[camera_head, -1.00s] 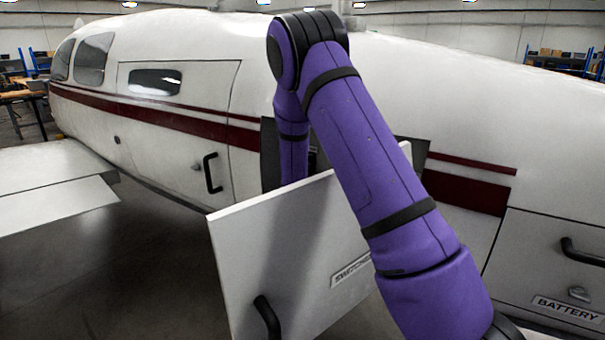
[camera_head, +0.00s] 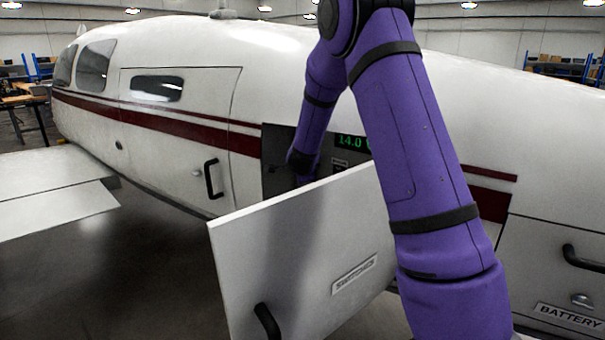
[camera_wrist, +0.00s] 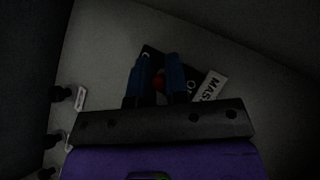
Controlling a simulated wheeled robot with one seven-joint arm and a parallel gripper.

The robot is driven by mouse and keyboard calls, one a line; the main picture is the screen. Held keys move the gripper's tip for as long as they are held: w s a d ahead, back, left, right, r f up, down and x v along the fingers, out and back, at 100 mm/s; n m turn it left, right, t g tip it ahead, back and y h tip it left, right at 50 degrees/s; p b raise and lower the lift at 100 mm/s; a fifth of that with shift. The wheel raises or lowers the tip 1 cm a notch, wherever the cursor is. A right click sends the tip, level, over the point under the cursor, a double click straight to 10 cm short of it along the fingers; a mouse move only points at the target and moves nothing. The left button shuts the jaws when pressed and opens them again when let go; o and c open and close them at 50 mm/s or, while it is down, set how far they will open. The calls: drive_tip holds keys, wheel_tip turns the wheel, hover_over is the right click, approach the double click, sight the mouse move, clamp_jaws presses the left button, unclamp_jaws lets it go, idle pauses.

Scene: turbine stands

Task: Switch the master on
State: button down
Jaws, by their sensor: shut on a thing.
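The switch's tip position is too dark to tell. In the head view my forearm reaches into the open bay behind the "SWITCHES" door (camera_head: 300,250). The gripper itself is hidden there.
A green display (camera_head: 350,141) reading "14.0" shows inside the bay. A "BATTERY" panel (camera_head: 540,270) is shut at right. The wing (camera_head: 50,190) juts out at left.

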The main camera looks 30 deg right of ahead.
idle(0.3)
drive_tip(key=c, duration=1.4)
unclamp_jaws()
drive_tip(key=shift+r, duration=0.1)
drive_tip(key=v, duration=1)
drive_tip(key=shift+s+r, duration=0.2)
drive_tip(key=shift+s, duration=0.05)
drive_tip(key=shift+a, duration=0.1)
